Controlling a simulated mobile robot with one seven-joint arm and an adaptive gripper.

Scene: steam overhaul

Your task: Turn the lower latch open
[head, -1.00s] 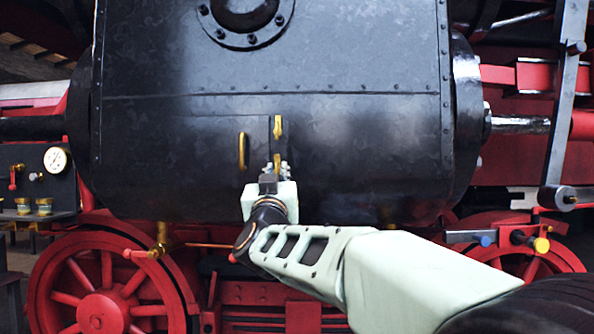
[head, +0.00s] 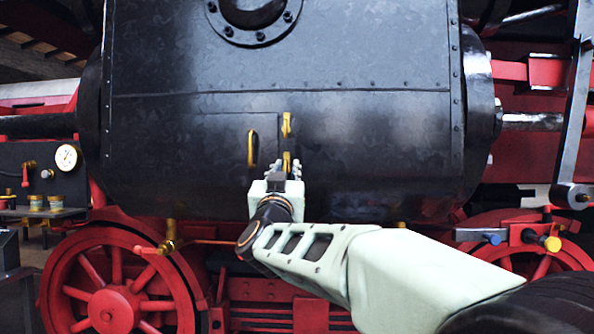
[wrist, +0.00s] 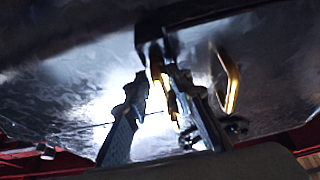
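The lower latch (head: 287,161) is a small brass piece on the dark cylinder casing, roughly upright in the head view. My gripper (head: 284,173) is just below and in front of it, hiding its lower end. In the wrist view my gripper (wrist: 152,88) has its two fingers apart. Brass (wrist: 172,105) shows between them, close beside the right finger; I cannot tell whether they touch. The upper latch (head: 287,124) stands upright above, clear of my gripper.
A brass handle (head: 252,149) is left of the latches; it also shows right of the fingers in the wrist view (wrist: 231,85). Red wheels (head: 115,300) and pipework lie below the casing. A gauge panel (head: 66,157) stands at left.

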